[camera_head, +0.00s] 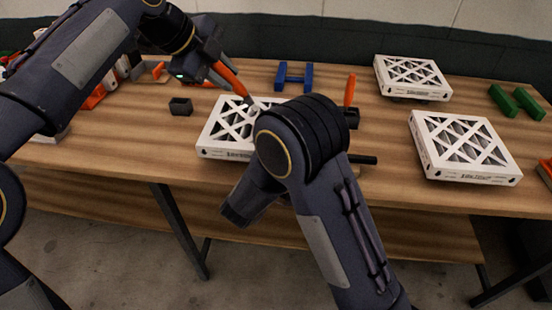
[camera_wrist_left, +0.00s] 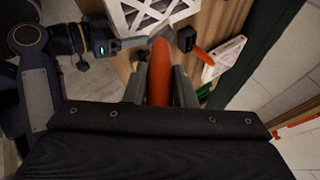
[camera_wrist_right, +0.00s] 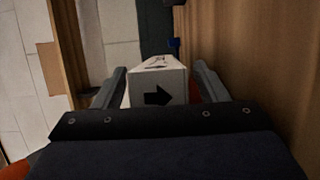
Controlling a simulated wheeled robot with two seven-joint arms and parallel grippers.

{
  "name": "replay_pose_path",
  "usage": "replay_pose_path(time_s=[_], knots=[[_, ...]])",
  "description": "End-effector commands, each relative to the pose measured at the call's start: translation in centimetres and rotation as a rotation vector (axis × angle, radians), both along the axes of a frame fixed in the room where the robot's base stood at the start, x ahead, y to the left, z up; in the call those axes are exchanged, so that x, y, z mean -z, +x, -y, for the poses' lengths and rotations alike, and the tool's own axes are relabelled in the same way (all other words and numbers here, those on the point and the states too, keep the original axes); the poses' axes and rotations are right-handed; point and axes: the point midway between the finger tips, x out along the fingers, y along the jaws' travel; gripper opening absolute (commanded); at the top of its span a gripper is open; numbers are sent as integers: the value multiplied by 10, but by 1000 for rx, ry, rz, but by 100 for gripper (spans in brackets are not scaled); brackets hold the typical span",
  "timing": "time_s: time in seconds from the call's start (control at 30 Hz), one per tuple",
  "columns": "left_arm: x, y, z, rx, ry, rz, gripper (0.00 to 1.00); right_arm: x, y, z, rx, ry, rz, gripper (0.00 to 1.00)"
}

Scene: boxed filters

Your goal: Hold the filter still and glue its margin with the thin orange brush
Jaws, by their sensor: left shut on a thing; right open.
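My left gripper (camera_head: 214,68) is shut on an orange brush (camera_head: 230,80). The brush also shows between the fingers in the left wrist view (camera_wrist_left: 159,80).
Two more white filters, one at the back (camera_head: 412,78) and one at right (camera_head: 465,148), lie on the wooden table (camera_head: 395,185). A small dark cup (camera_head: 180,106), a blue H-shaped object (camera_head: 294,76), green blocks (camera_head: 517,102) and an upright orange handle (camera_head: 349,90) stand around.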

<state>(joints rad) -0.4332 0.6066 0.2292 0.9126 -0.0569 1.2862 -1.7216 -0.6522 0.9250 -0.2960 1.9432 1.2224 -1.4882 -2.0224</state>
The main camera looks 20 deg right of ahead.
Motion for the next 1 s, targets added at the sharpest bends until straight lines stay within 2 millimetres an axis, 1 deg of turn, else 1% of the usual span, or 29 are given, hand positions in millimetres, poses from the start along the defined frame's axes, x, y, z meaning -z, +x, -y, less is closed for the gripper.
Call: replay_pose_path(time_s=[0.1,0.33,0.37,0.7,0.73,1.0], knots=[[0,0,0,0,0,0,1,0,3,3,1,0,0,66],[0,0,0,0,0,0,1,0,3,3,0,0,0,66],[0,0,0,0,0,0,1,0,3,3,0,0,0,64],[0,0,0,0,0,0,1,0,3,3,0,0,0,19],[0,0,0,0,0,0,1,0,3,3,0,0,0,16],[0,0,0,0,0,0,1,0,3,3,-1,0,0,16]])
